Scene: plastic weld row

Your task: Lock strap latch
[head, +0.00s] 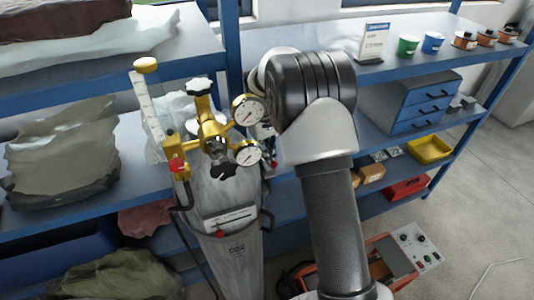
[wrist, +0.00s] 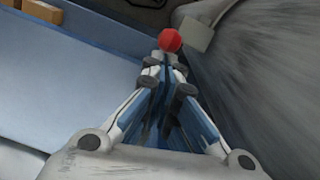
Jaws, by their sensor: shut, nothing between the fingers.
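A grey gas cylinder (head: 232,262) stands upright in front of the blue shelving in the head view. A strap with a pale plate (head: 230,218) crosses its front, and a small red knob (head: 219,234) sits at the plate's lower left. In the wrist view my gripper (wrist: 169,62) is shut and empty. Its fingertips are right at a red ball-shaped knob (wrist: 170,40); I cannot tell whether they touch it. A grey block (wrist: 197,35) is just right of the knob, beside the cylinder's grey surface (wrist: 255,75).
A yellow valve with two gauges (head: 248,109) tops the cylinder. Blue shelves (head: 400,68) with cups, spools and a drawer box (head: 420,103) stand behind. An orange machine (head: 390,258) is on the floor at right. The wrist view shows a bare blue shelf (wrist: 70,75) at left.

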